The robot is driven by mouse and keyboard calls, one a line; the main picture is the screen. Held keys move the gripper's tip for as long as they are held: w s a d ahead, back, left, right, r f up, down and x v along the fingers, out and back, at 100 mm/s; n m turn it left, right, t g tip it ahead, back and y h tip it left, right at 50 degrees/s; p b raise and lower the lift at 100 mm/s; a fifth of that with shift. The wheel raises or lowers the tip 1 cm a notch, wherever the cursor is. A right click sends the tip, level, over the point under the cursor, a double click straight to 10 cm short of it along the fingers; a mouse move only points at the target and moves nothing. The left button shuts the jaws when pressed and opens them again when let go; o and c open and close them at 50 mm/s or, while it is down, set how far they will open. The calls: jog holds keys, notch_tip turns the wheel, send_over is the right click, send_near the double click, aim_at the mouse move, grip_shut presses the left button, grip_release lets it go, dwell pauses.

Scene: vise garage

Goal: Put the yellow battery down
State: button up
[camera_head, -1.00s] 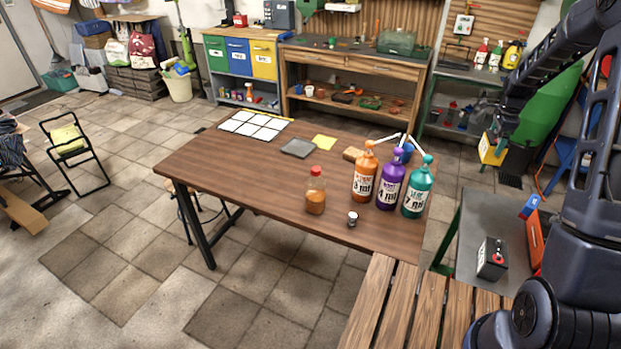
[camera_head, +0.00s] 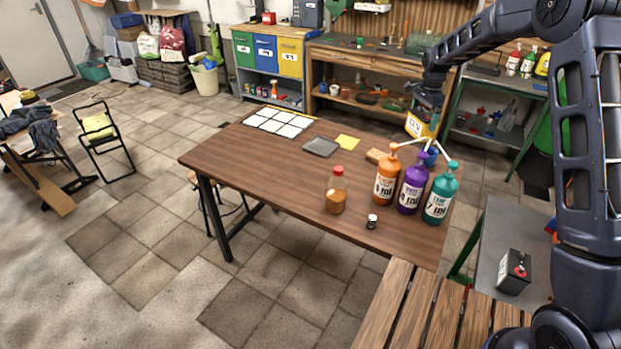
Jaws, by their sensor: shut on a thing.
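The yellow battery (camera_head: 416,126) hangs in my gripper (camera_head: 428,103) at the upper right of the picture. It has a pale label on its face and is held in the air, around the far right end of the wooden table (camera_head: 270,180), beyond the pump bottles. My gripper is shut on its top; the fingertips are small and dark, so their exact contact is hard to see. The battery's lower part is partly hidden behind the pump bottles' white nozzles. A black battery (camera_head: 514,272) with a red cap stands on the grey side bench (camera_head: 496,237) at the right.
Orange (camera_head: 386,182), purple (camera_head: 412,188) and teal (camera_head: 440,194) pump bottles crowd the table's right end. A red-capped jar (camera_head: 336,192) and a small dark-and-silver cap (camera_head: 372,221) stand near the front edge. The table's left and middle are mostly clear, with a white-squared panel (camera_head: 279,121) at the back.

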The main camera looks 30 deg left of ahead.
jog(key=s+a+r+n, duration=0.2)
jog(key=s+a+n, duration=0.2)
jog(key=s+a, duration=1.05)
jog(key=s+a+r+n, duration=0.2)
jog(key=s+a+n, duration=0.2)
jog(key=s+a, duration=1.05)
jog(key=w+a+f, duration=0.1)
jog(key=f, duration=0.5)
jog(key=w+a+f, duration=0.1)
jog(key=f, duration=0.6)
jog(key=w+a+f, duration=0.1)
jog(key=f, duration=0.6)
jog(key=shift+w+a, duration=0.25)
jog(key=shift+a, duration=0.1)
jog(key=shift+f, duration=0.15)
jog(key=o, duration=1.4)
notch_tip(320, 180, up, 12)
jog(key=shift+r, duration=0.15)
jog(key=shift+d, duration=0.1)
